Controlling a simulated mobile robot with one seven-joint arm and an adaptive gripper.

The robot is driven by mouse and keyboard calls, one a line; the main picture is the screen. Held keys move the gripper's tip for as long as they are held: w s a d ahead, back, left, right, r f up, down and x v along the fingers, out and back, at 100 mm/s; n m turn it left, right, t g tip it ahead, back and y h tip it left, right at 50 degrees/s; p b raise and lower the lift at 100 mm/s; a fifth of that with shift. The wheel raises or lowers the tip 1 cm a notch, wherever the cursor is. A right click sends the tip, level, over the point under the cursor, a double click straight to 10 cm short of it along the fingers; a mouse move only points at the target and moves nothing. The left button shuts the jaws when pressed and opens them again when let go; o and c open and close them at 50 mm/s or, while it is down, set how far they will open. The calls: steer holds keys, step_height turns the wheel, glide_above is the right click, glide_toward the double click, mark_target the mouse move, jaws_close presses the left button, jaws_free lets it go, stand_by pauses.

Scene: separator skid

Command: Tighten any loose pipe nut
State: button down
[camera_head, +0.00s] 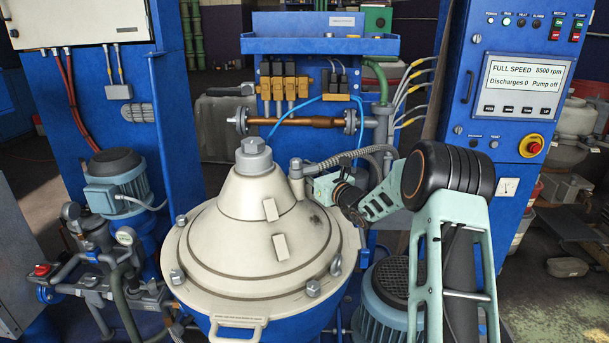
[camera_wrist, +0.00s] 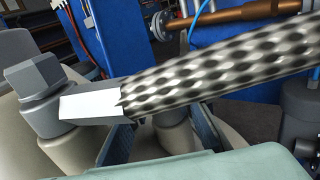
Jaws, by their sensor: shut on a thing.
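In the head view a grey pipe fitting (camera_head: 296,168) stands at the right side of the cream separator lid (camera_head: 240,225), and a grey hose (camera_head: 345,155) runs from it to the right. My gripper (camera_head: 311,187) reaches in from the right, low against this fitting. In the wrist view a braided hose (camera_wrist: 220,65) with a bright ferrule (camera_wrist: 90,104) crosses in front of my fingers and joins a grey hex-topped piece (camera_wrist: 33,76). My fingers (camera_wrist: 162,138) are shut around a pale round part below the hose. Their tips and the exact grip are hidden, and I cannot tell whether the nut is loose.
A large hex cap (camera_head: 253,157) tops the lid, and bolts ring its rim. A copper pipe (camera_head: 297,121) runs behind. The control cabinet (camera_head: 515,85) at right reads full speed, 8500 rpm, pump off. Motors stand at left (camera_head: 116,180) and under my arm (camera_head: 390,300).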

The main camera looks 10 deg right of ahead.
steer(key=shift+r, duration=0.15)
steer(key=c, duration=1.9)
jaws_free()
steer(key=shift+o, duration=1.2)
steer(key=shift+p, duration=0.3)
